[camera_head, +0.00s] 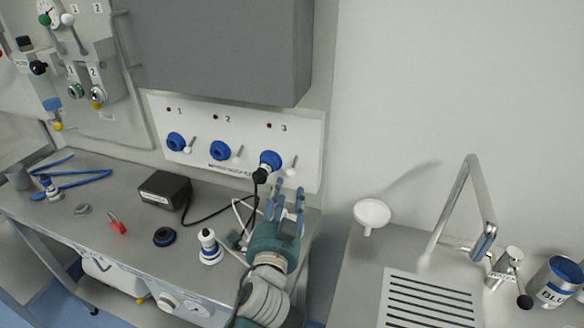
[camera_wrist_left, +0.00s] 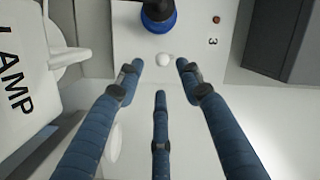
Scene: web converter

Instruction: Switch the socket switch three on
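The switch of socket three (camera_head: 291,172) is a small lever with a white ball end, right of the blue socket three (camera_head: 270,158) on the white panel (camera_head: 308,145). A black plug sits in that socket. My left gripper (camera_head: 285,192) is just below the switch, fingers pointing up at the panel. In the left wrist view the white ball (camera_wrist_left: 165,60) lies just beyond the spread fingertips of the gripper (camera_wrist_left: 160,74), between the two outer ones. The fingers are open and empty; contact with the ball cannot be told. My right gripper is not in view.
Sockets one (camera_head: 175,141) and two (camera_head: 220,150) have similar levers to the left. A grey cabinet (camera_head: 225,50) overhangs the panel. A sink tap (camera_head: 465,200) is at right.

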